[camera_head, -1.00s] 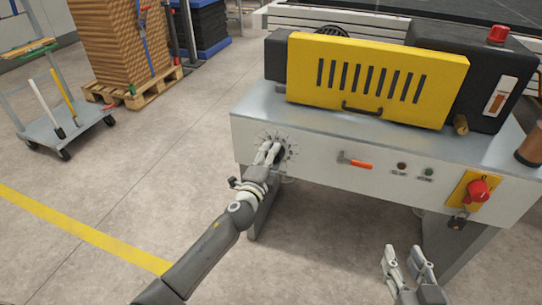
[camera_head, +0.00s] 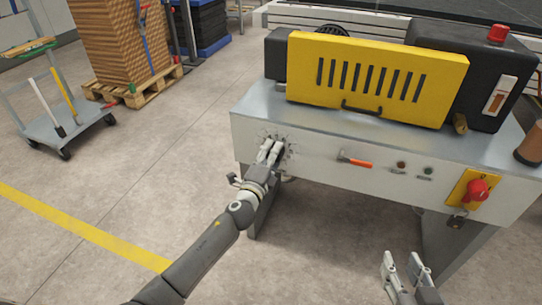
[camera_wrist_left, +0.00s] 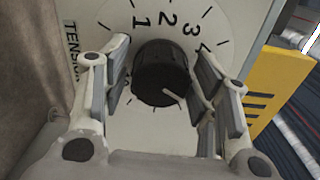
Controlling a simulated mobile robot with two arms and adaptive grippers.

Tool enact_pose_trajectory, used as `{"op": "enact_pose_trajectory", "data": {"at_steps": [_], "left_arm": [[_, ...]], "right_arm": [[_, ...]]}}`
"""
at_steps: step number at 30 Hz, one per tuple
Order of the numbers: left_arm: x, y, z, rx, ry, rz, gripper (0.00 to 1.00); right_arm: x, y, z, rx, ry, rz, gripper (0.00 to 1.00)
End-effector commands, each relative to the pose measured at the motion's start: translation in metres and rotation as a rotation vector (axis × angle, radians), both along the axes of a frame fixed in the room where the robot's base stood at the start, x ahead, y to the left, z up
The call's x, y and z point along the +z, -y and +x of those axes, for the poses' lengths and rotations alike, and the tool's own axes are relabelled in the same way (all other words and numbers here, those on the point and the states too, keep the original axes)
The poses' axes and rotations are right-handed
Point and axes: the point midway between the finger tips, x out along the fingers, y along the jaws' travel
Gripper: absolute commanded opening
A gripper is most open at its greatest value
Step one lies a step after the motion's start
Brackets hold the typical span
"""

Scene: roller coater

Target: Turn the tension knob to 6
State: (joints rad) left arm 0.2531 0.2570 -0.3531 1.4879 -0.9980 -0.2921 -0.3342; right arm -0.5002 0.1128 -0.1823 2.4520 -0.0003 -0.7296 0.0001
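The tension knob (camera_wrist_left: 160,72) is black and round with a white pointer line that points to the lower right in the left wrist view. Its pale dial (camera_wrist_left: 212,25) shows 1, 2, 3 and part of 4; the marks at the right, where the pointer aims, are hidden behind a finger. In the head view my left gripper (camera_head: 270,151) is at the dial on the machine's front panel. My right gripper (camera_head: 404,268) is open and empty in front of the machine.
The front panel also has an orange-handled lever (camera_head: 355,160), two small buttons (camera_head: 414,170) and a red rotary switch (camera_head: 477,189) on yellow. A yellow slotted guard (camera_head: 375,77) is above. A cart (camera_head: 62,120) and pallet (camera_head: 140,85) stand left; open floor lies between.

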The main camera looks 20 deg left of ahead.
Motion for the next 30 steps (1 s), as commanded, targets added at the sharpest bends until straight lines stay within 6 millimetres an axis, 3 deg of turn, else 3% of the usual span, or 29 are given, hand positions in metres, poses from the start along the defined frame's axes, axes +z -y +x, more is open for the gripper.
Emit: {"op": "enact_pose_trajectory", "data": {"at_steps": [11,16,30], "left_arm": [[0.001,-0.001,0.000,0.001,0.002,-0.001,0.67],[0.000,-0.001,-0.010,0.001,0.001,-0.001,0.67],[0.000,-0.004,-0.092,0.001,-0.001,-0.002,0.67]], "right_arm": [[0.001,0.001,0.000,-0.001,0.003,0.000,0.37],[0.001,0.000,0.000,0.000,0.002,0.000,0.37],[0.001,0.000,0.000,0.000,0.002,0.000,0.37]]}}
